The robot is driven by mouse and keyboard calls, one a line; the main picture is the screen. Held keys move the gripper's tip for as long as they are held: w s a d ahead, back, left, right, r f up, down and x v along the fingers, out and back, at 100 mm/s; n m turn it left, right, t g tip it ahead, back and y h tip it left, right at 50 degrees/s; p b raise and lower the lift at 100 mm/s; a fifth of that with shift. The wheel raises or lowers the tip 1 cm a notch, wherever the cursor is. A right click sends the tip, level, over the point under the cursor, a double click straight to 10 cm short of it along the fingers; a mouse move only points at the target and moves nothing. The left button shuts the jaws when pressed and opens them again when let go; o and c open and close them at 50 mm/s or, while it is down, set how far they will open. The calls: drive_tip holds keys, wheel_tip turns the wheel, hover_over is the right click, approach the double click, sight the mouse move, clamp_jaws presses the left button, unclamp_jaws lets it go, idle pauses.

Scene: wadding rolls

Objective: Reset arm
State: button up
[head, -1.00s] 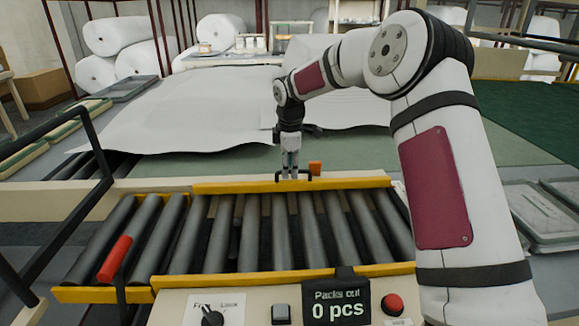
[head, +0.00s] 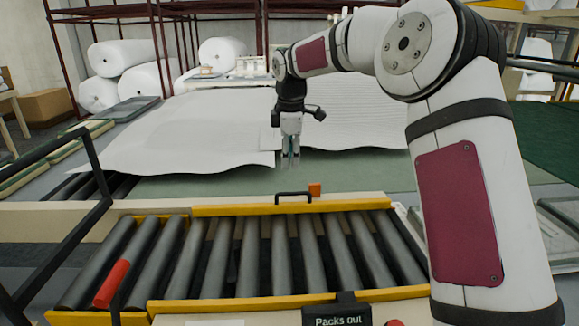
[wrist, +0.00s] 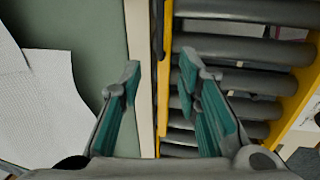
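My gripper (head: 290,160) hangs pointing down in the head view, above the green table surface (head: 220,184) and just behind the roller section. In the wrist view its two teal-padded fingers (wrist: 158,85) stand apart with nothing between them. The black handle (head: 293,196) on the yellow rail lies nearer to me than the gripper, and the gripper is clear of it. My arm reaches over from the right side of the head view.
White wadding sheets (head: 200,130) cover the table behind. An orange block (head: 315,190) sits by the handle.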

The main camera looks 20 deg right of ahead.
drive_tip(key=shift+r, duration=0.2)
drive_tip(key=s+r+m+t+h, duration=0.1)
drive_tip(key=s+r+m, duration=0.3)
drive_tip(key=s, duration=0.7)
drive_tip(key=s+r+m, duration=0.3)
drive_tip(key=s+r, duration=0.2)
drive_tip(key=s, duration=0.6)
drive_tip(key=s+f+m, duration=0.3)
drive_tip(key=s+m, duration=0.1)
drive_tip(key=s, duration=0.7)
drive_tip(key=s+f+m+t+y, duration=0.1)
drive_tip(key=s+f+m, duration=0.3)
drive_tip(key=s, duration=0.7)
drive_tip(key=shift+f+m, duration=0.15)
drive_tip(key=shift+m, duration=0.25)
